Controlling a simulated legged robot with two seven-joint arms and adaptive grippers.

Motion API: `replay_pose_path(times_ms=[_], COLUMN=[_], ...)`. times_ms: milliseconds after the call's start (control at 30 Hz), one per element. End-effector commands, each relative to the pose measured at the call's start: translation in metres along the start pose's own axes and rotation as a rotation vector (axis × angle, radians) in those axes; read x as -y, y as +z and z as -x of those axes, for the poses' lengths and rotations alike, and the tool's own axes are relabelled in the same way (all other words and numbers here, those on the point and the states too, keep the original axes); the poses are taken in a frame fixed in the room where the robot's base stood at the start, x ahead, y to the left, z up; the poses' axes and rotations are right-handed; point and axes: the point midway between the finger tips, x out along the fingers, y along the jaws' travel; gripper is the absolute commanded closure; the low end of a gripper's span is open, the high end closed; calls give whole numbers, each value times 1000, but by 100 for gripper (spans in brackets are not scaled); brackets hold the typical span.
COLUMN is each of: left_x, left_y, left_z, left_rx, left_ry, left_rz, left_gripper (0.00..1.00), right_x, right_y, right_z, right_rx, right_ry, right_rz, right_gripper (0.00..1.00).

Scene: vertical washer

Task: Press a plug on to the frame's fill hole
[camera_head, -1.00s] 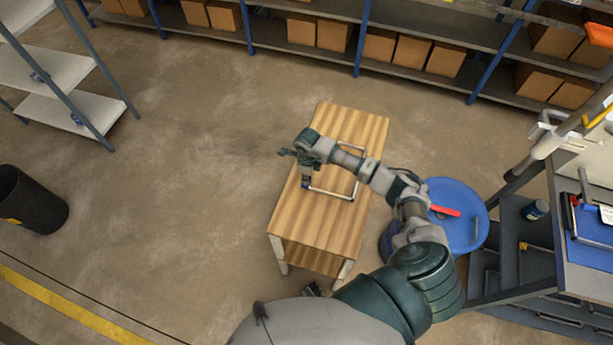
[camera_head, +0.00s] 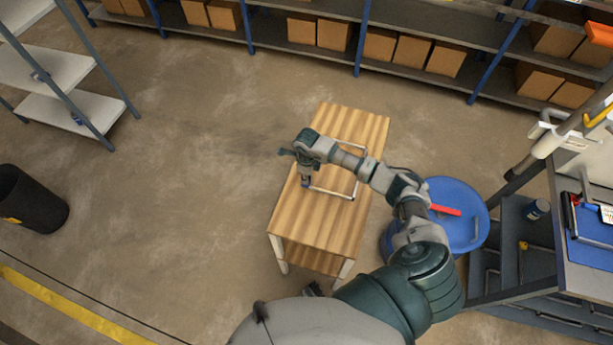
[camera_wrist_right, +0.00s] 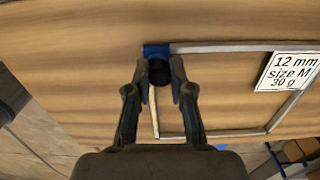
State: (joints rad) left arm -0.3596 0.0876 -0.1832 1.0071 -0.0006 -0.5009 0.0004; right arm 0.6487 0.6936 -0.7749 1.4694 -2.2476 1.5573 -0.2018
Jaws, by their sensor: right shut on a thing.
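A thin silver frame (camera_head: 331,193) lies on the wooden table, with a blue corner piece (camera_wrist_right: 154,49) at its upper left in the wrist view. My right gripper (camera_head: 305,182) is over the corner of the frame nearest it. In the wrist view the right gripper (camera_wrist_right: 159,82) is shut on a dark round plug (camera_wrist_right: 159,72). The plug overlaps the blue corner piece in the picture. I cannot tell whether they touch, and the fill hole is hidden.
The wooden table (camera_head: 318,228) has bare room around the frame. A white label (camera_wrist_right: 290,72) reads 12 mm, size M, 30 g. A workbench (camera_head: 585,270) is farther right.

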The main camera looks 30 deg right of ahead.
Motion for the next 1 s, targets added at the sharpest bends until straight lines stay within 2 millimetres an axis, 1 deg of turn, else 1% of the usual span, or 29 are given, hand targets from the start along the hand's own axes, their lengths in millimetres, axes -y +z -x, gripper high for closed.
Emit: replay_pose_path(times_ms=[167, 200, 267, 300, 333, 667, 1000], left_x=[0, 1, 1, 1, 0, 0, 1], left_y=[0, 0, 0, 0, 0, 0, -5], left_z=[0, 0, 0, 0, 0, 1, 16], left_rx=[1, 1, 1, 1, 1, 0, -6], left_ry=[0, 0, -1, -1, -1, -1, -2], left_rz=[0, 0, 0, 0, 0, 0, -1], left_gripper=[60, 60, 60, 60, 60, 60, 60], right_x=[0, 0, 0, 0, 0, 0, 0], right_y=[-1, -1, -1, -1, -1, -1, 0], right_z=[-2, -2, -2, -2, -2, 1, 22], right_rx=[-5, -5, -5, -5, -4, -3, -1], right_ry=[0, 0, 1, 1, 1, 0, -2], right_rz=[-1, -1, -1, -1, -1, 0, -1], right_gripper=[100, 76, 61, 51, 49, 49, 49])
